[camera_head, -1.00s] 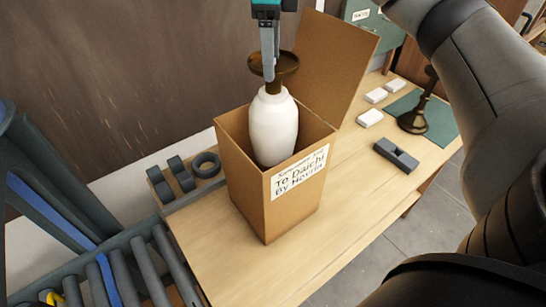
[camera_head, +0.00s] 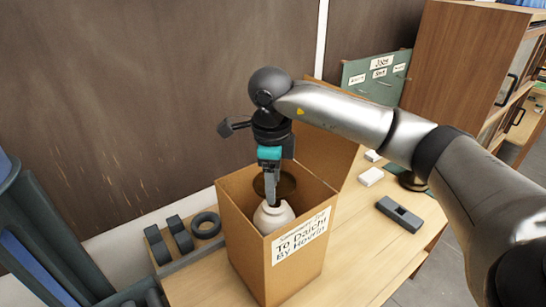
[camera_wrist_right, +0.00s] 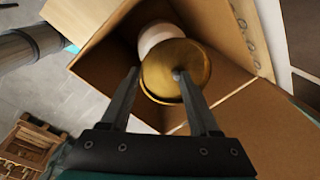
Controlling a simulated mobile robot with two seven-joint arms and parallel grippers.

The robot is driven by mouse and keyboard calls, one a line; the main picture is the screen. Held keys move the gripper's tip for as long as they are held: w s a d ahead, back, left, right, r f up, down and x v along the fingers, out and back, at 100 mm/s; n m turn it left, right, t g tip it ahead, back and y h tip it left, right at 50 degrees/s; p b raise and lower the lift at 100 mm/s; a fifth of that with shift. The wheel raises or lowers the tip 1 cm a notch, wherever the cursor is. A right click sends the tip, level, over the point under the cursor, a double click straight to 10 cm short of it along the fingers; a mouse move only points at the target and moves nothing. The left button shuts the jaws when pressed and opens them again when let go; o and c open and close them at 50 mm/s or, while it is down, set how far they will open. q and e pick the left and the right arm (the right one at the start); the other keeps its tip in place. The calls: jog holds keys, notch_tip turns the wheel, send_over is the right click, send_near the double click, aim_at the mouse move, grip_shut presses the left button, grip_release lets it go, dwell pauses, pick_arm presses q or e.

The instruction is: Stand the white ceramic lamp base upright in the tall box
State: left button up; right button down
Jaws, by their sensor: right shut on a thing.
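The white ceramic lamp base (camera_head: 272,217) is upright and mostly inside the tall cardboard box (camera_head: 262,250), so its lower part is hidden. Its brass top (camera_head: 285,186) is below the box rim. My right gripper (camera_head: 273,200) points down into the box and is shut on the lamp base at its brass top. In the right wrist view, the fingers (camera_wrist_right: 158,88) reach to the brass disc (camera_wrist_right: 178,70), with the white body (camera_wrist_right: 155,36) beyond it. Whether the base touches the box floor is hidden. My left gripper is not in view.
The box's open flap (camera_head: 328,150) stands behind the arm. On the wooden table (camera_head: 350,255) are a dark grey block (camera_head: 399,214), a white block (camera_head: 370,176) and a dark stand partly behind my arm.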

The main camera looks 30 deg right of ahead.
aim_at(273, 211)
jog(key=shift+w+f+p, duration=0.1)
jog(key=shift+f+p, duration=0.2)
jog(key=shift+f, duration=2.55)
jog(key=shift+f, duration=0.1)
jog(key=shift+c, duration=0.6)
grip_release()
jog(key=shift+f, duration=0.1)
jog(key=r, duration=0.4)
jog(key=s+r+b, duration=0.1)
jog(key=r, duration=0.3)
jog(key=a+r, duration=0.1)
jog(key=r, duration=0.3)
jog(key=shift+s+r+b, duration=0.1)
jog(key=shift+s+b, duration=0.05)
jog(key=shift+b, duration=0.25)
